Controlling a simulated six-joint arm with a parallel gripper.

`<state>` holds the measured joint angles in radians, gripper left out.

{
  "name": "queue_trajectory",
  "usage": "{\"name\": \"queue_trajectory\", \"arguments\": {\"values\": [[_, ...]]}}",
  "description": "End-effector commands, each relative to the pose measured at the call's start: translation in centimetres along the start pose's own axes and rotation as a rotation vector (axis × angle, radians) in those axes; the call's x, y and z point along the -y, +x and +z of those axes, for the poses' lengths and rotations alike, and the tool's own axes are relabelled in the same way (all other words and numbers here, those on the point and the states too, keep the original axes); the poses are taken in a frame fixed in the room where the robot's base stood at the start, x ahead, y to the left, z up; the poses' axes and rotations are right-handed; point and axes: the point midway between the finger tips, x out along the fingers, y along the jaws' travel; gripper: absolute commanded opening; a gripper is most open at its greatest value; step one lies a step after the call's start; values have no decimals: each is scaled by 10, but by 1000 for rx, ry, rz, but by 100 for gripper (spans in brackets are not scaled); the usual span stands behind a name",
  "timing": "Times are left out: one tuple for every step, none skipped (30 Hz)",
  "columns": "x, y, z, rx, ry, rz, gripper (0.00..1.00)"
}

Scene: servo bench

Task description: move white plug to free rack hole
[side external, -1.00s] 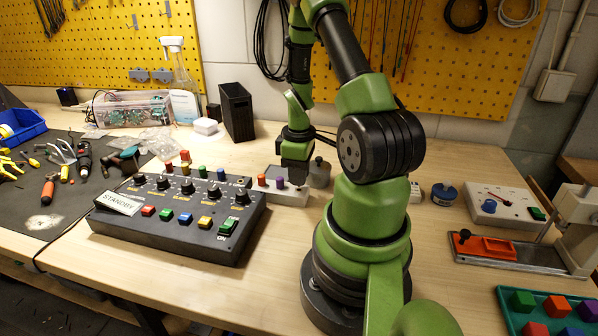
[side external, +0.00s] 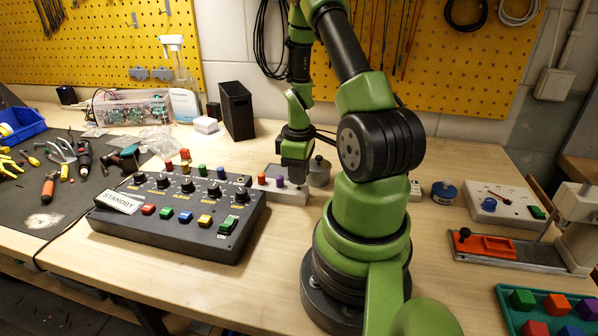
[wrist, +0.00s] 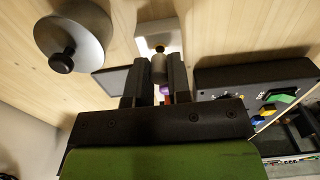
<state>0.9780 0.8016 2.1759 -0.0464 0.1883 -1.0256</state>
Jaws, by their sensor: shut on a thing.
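The light-coloured rack (wrist: 147,44) lies just beyond the fingertips, with a dark round spot beside the plug's end. A purple plug (wrist: 165,90) shows partly behind the fingers. In the side view my gripper (side external: 295,178) is low over the right part of the rack (side external: 287,196). A red plug (side external: 262,179) and the purple plug (side external: 279,181) stand in the rack to its left. The white plug is hidden there, and whether it touches the rack is unclear.
A grey round weight with a knob (side external: 319,172) stands close behind my gripper on the right. The black control panel (side external: 180,215) with knobs and buttons is at the left front. Several coloured pegs stand behind the panel. Bench space in front of the rack is clear.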

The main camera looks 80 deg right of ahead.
Motion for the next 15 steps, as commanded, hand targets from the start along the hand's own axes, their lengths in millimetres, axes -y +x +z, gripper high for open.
{"name": "queue_trajectory", "arguments": {"values": [[0, 0, 0, 0, 0, 0, 0], [0, 0, 0, 0, 0, 0, 0], [0, 0, 0, 0, 0, 0, 0], [0, 0, 0, 0, 0, 0, 0], [0, 0, 0, 0, 0, 0, 0], [0, 0, 0, 0, 0, 0, 0], [0, 0, 0, 0, 0, 0, 0], [0, 0, 0, 0, 0, 0, 0], [0, 1, 0, 0, 0, 0, 0], [0, 1, 0, 0, 0, 0, 0], [0, 2, 0, 0, 0, 0, 0], [0, 2, 0, 0, 0, -1, 0], [0, 3, 0, 1, 0, -1, 0], [0, 3, 0, 1, 0, -1, 0], [0, 4, 0, 1, 0, -1, 0]]}}
